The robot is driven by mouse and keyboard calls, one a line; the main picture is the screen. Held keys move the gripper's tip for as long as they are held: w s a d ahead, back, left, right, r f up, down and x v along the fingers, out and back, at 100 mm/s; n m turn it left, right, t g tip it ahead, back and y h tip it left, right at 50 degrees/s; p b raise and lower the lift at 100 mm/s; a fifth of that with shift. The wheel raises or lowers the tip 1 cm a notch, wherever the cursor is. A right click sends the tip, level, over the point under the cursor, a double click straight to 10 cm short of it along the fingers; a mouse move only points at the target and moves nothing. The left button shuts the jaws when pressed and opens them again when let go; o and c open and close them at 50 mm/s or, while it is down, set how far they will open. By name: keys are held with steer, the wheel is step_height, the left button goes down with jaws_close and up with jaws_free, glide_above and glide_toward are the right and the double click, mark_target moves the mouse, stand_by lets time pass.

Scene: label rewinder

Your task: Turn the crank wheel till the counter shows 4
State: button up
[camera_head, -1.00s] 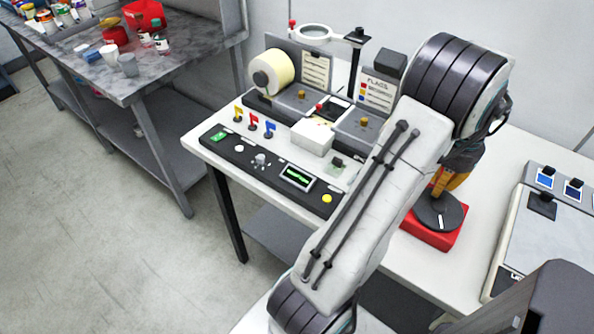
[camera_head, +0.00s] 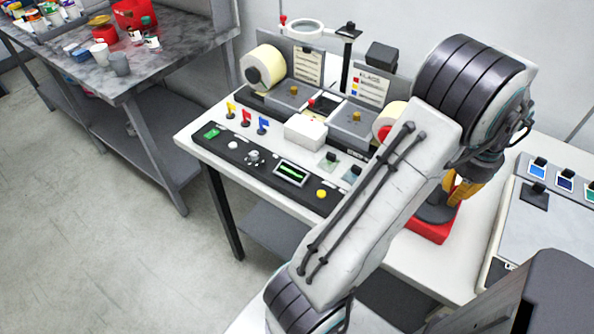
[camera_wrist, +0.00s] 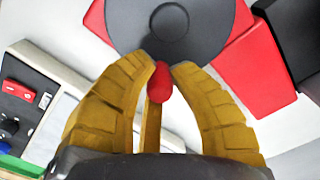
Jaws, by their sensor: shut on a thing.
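The crank wheel (camera_wrist: 170,28) is a dark grey disc with a round hub, on a red base (camera_wrist: 240,70). In the head view, part of the wheel (camera_head: 434,210) and its red base (camera_head: 428,231) show behind my arm. A red knob (camera_wrist: 159,82) stands at the wheel's near edge in the wrist view. My gripper (camera_wrist: 163,66) has yellow ridged fingers closed around the knob; they also show at the wheel's right side in the head view (camera_head: 462,190). I can make out no counter digit; a small panel screen (camera_head: 291,172) shows only a green line.
The white table holds a label roll (camera_head: 263,67), a second roll partly behind my arm, small coloured flags (camera_head: 247,118) and a black control panel (camera_head: 235,148). A grey device (camera_head: 550,215) stands to the right. A cluttered grey bench (camera_head: 165,75) is at the left.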

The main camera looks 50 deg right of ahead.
stand_by(0.5)
steer(key=o, duration=0.9)
steer(key=shift+r+p, duration=3.65)
steer(key=shift+r, duration=0.9)
